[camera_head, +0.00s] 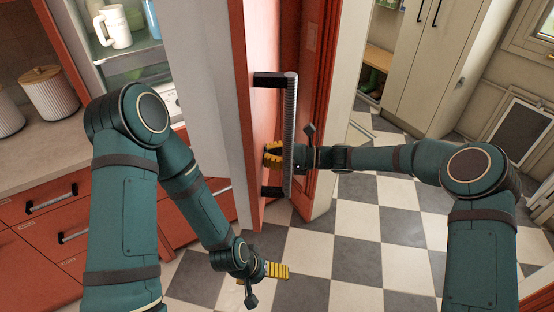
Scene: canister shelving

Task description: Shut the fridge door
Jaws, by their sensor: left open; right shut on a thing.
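The fridge door (262,50) is a tall red panel, seen at a steep angle in the middle of the head view. It has a long grey vertical handle (290,120) on black brackets. My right gripper (273,155) reaches in from the right and is shut on the handle; its yellow fingers show on the far side of the bar. My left gripper (277,271) is open and empty, low in front of the door and over the floor. How far the door stands open is hard to tell from this angle.
A white mug (114,27) stands on a shelf at upper left. Ribbed canisters (50,92) sit on the counter (30,160) above red drawers (35,260). Cream cabinets (430,70) stand at the back right. The checkered floor (365,222) is clear to the right of the door.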

